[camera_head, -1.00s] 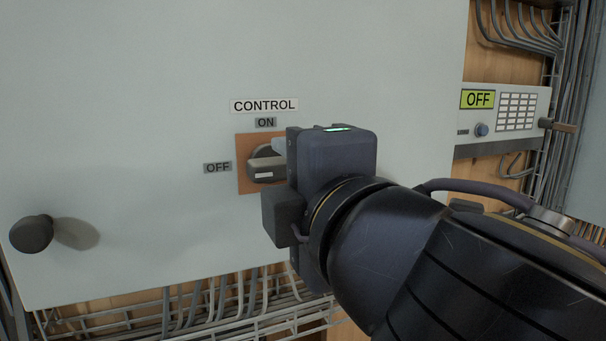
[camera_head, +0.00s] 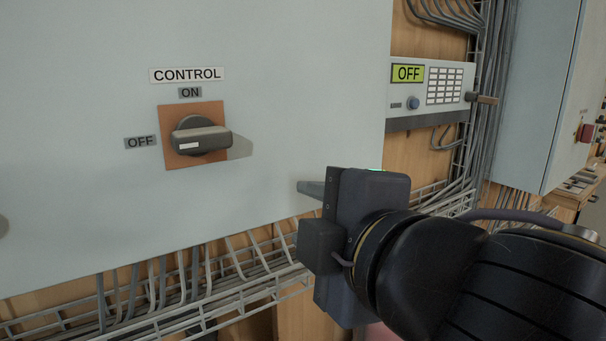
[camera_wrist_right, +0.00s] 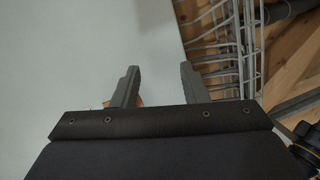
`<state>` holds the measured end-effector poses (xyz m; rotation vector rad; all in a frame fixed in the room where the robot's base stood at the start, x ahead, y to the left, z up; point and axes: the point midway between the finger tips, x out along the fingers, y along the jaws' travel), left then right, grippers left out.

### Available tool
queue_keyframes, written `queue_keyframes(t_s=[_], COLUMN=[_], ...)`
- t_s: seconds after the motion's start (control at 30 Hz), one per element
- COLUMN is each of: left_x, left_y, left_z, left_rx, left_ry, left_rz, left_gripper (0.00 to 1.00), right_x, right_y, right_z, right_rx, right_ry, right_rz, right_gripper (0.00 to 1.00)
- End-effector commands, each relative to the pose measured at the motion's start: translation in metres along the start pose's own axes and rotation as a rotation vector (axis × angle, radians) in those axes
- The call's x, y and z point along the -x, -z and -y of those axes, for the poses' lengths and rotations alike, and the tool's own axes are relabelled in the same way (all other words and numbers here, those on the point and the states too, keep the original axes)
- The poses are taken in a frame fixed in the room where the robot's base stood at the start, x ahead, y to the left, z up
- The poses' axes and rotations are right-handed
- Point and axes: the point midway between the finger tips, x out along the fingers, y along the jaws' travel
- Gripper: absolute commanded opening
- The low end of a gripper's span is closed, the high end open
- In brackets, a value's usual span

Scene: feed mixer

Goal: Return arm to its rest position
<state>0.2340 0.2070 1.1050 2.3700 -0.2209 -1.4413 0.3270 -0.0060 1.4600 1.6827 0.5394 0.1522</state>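My right gripper (camera_head: 312,190) is off the rotary switch, below and to the right of it, in front of the cabinet's lower right part. In the right wrist view its two fingers (camera_wrist_right: 158,85) stand apart with nothing held between them. The rotary switch (camera_head: 200,138) sits on an orange plate under the CONTROL label (camera_head: 187,74). Its handle lies about level, with the white mark on the left side, toward the OFF label (camera_head: 141,142). My left gripper is in neither view.
The grey cabinet door (camera_head: 290,70) fills the left. A control box (camera_head: 430,90) with a green OFF display, blue button and lever is at the upper right. Wire cable trays (camera_head: 240,295) run below the cabinet. Another cabinet (camera_head: 535,90) stands at the far right.

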Motion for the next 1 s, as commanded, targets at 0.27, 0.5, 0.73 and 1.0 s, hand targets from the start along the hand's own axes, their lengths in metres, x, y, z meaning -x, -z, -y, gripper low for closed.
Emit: queue_keyframes(t_s=[0.27,0.5,0.73,1.0], left_x=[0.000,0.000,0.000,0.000], left_y=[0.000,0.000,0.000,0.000], left_z=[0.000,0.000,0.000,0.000], left_rx=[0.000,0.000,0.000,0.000], left_ry=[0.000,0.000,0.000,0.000], left_rz=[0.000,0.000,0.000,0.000], left_gripper=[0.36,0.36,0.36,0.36], right_x=[0.009,0.068,0.095,0.097], right_y=[-0.164,-0.222,-0.213,-0.210], right_z=[0.145,0.282,0.344,0.348], right_rx=[-0.658,-1.414,-1.878,-1.916], right_ry=[0.298,0.413,0.411,0.412], right_rz=[0.388,0.701,0.821,0.827], right_gripper=[0.40,0.40,0.40,0.40])
